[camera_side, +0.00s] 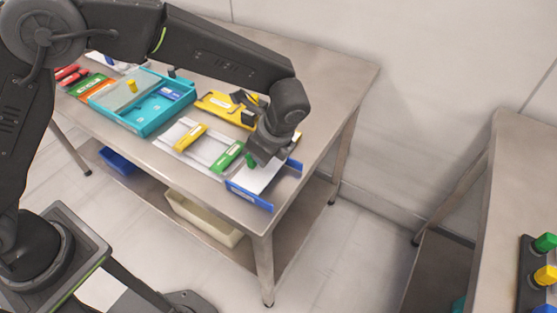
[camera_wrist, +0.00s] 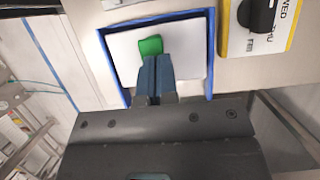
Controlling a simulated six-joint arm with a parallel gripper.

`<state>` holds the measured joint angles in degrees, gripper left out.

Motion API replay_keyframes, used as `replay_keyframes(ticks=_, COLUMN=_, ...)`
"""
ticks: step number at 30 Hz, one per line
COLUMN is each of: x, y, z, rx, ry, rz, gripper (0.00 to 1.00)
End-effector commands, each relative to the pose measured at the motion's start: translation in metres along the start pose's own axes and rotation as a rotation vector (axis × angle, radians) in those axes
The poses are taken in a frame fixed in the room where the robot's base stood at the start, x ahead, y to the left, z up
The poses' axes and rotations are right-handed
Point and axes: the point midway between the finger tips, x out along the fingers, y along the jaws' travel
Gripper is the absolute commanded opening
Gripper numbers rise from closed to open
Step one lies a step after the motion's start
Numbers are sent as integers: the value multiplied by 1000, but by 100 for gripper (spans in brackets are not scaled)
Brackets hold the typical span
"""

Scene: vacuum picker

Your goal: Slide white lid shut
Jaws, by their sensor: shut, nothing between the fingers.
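The white lid (camera_side: 266,178) lies flat between the blue walls of a box (camera_side: 250,197) at the table's right front corner. In the wrist view the lid (camera_wrist: 190,52) is framed by the blue rim (camera_wrist: 211,60) at left, right and far side. A green knob (camera_side: 250,160) stands on the lid; it also shows in the wrist view (camera_wrist: 150,45). My gripper (camera_wrist: 155,95) is shut and empty, its blue-grey fingertips right beside the knob. I cannot tell whether they touch it. In the side view my gripper (camera_side: 262,157) hides part of the lid.
A white tray (camera_side: 212,146) with yellow and green handled pieces lies left of the blue box. A yellow device (camera_side: 218,103) sits behind. A teal box (camera_side: 150,112) with a grey lid stands farther left. The table's edge is close to the blue box.

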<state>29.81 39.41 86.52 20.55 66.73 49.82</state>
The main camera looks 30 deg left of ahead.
Motion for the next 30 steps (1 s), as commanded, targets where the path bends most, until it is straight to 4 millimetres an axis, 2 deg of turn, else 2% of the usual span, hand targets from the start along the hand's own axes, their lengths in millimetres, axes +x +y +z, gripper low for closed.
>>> replay_keyframes(ticks=3, x=4, y=0, z=10, rx=1, ry=0, rz=0, gripper=0)
replay_keyframes(ticks=13, x=5, y=0, z=10, rx=2, ry=-2, rz=1, gripper=0)
replay_keyframes(ticks=17, x=3, y=0, z=3, rx=3, ry=-1, rz=0, gripper=0)
replay_keyframes(ticks=20, x=-2, y=1, z=-10, rx=5, ry=0, rz=0, gripper=0)
replay_keyframes(ticks=23, x=-10, y=1, z=-30, rx=6, ry=1, rz=-2, gripper=0)
replay_keyframes(ticks=30, x=-67, y=0, z=-29, rx=2, ry=5, rz=-6, gripper=0)
